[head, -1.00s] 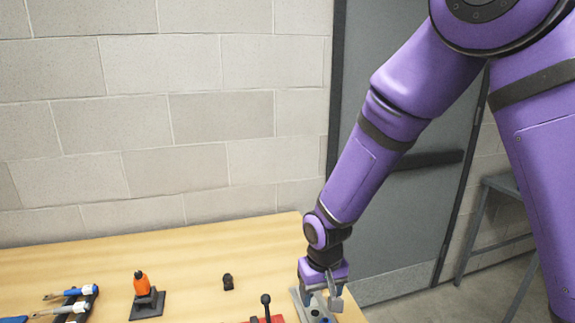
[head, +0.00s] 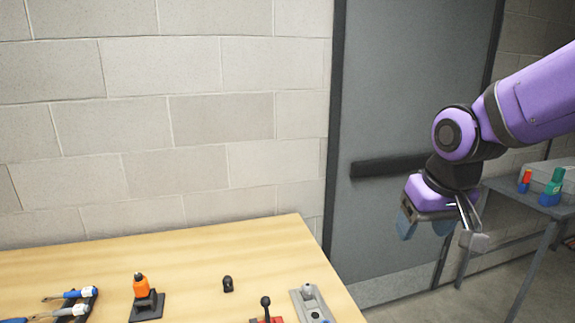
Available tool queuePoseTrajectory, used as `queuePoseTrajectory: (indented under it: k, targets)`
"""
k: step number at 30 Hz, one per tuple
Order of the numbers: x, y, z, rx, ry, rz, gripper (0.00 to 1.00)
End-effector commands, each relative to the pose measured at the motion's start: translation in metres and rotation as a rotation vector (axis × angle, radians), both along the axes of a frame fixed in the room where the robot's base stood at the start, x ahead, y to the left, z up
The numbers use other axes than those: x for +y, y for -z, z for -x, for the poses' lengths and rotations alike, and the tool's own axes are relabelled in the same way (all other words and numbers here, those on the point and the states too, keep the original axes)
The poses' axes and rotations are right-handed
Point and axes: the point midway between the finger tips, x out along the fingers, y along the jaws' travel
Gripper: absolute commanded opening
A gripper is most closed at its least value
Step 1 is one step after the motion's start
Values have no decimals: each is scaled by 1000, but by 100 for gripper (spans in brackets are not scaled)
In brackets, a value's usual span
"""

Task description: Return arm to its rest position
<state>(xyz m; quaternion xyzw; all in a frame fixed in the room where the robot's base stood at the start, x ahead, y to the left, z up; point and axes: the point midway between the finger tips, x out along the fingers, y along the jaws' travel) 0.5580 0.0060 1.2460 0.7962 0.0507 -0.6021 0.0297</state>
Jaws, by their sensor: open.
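My purple arm reaches in from the right edge of the head view. My gripper (head: 438,228) hangs in the air to the right of the wooden table, in front of the grey door. Its jaws are open, with nothing seen between them. It is apart from the table and everything on it.
The wooden table (head: 220,250) holds an orange-topped tool on a dark base (head: 143,290), a small black knob (head: 228,284), a red piece with a black lever (head: 266,312), a grey fixture (head: 312,303) and blue-handled tools (head: 72,304). A side table (head: 525,200) with bottles stands at right.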

Motion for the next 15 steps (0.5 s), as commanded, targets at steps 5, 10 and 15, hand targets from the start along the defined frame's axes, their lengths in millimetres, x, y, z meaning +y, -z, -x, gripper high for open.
queuePoseTrajectory:
  k: [5,10,15]
  targets:
    - [-30,-33,36,-64,43,-6,63]
    - [-53,-54,74,-118,77,-6,63]
    - [-67,-66,107,-161,103,-3,63]
